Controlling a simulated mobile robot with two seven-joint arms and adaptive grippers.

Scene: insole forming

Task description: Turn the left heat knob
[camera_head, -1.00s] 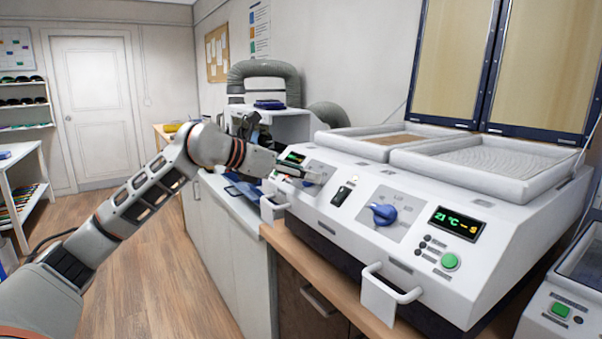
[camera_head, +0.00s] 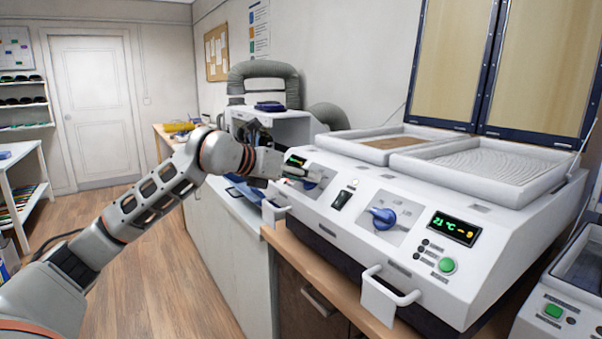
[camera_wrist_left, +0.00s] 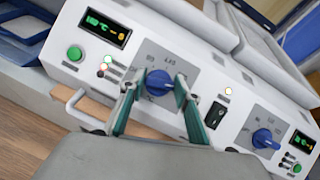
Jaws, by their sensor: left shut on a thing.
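The left heat knob (camera_wrist_left: 158,84) is blue and round with a grip bar, set on a grey dial plate on the white machine. My left gripper (camera_wrist_left: 157,79) is shut on it, with one finger on each side in the left wrist view. In the head view the knob (camera_head: 311,183) shows only partly behind my left gripper (camera_head: 302,176). The right heat knob (camera_head: 383,218) is a similar blue knob with nothing touching it. My right gripper is in neither view.
A black rocker switch (camera_head: 341,200) sits between the two dials. The left display (camera_wrist_left: 104,27) and right display (camera_head: 454,227) are lit; the right one reads 21 °C. A front handle (camera_head: 391,290) sticks out. Two trays lie on top under raised lids.

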